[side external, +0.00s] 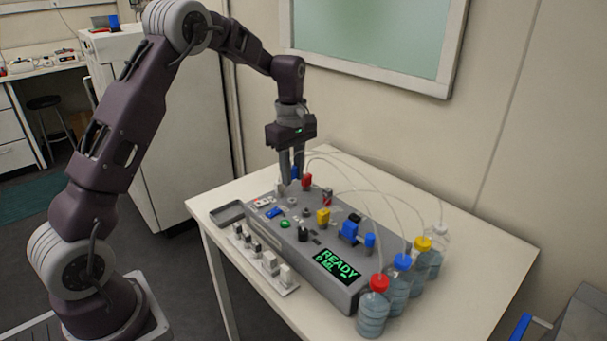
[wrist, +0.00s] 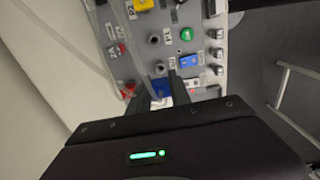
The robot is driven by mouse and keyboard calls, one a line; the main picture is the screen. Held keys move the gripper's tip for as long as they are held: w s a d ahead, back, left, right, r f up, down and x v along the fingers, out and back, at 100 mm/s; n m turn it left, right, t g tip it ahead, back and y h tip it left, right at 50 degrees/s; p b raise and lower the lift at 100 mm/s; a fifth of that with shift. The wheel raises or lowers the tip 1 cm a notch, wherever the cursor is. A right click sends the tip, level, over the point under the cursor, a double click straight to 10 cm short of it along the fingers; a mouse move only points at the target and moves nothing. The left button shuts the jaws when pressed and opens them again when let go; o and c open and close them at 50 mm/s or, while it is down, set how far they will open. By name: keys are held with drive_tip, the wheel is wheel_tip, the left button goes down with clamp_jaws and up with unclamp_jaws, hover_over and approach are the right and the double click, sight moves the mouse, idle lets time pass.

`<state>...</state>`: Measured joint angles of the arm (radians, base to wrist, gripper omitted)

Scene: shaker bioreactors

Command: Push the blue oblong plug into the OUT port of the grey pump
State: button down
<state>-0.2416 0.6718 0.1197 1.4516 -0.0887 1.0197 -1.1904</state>
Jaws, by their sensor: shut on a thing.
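The grey pump (side external: 312,262) is a long console on the table, with a lit READY display at its near end. My gripper (side external: 292,179) points down over the pump's far end, its fingers shut on the blue plug (side external: 295,172). In the wrist view the blue plug (wrist: 161,87) sits between the fingertips (wrist: 162,92), close to a dark round port (wrist: 160,68). The fingers hide part of the plug and what lies under it. The port labels are too small to read surely, so I cannot tell which port is OUT or whether the plug touches one.
A red plug (side external: 306,181) stands right beside my gripper. Clear tubes arch to capped bottles (side external: 373,312) at the table's right. Yellow (side external: 323,216) and blue (side external: 348,232) parts stand on the pump. A small grey tray (side external: 229,213) lies left; the table's back is clear.

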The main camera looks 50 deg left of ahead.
sight(293, 180)
drive_tip(key=shift+f, duration=2.1)
drive_tip(key=shift+f, duration=1.05)
drive_tip(key=c, duration=1.1)
unclamp_jaws()
drive_tip(key=shift+r, duration=0.15)
wheel_tip(293, 180, up, 7)
drive_tip(key=shift+f, duration=0.1)
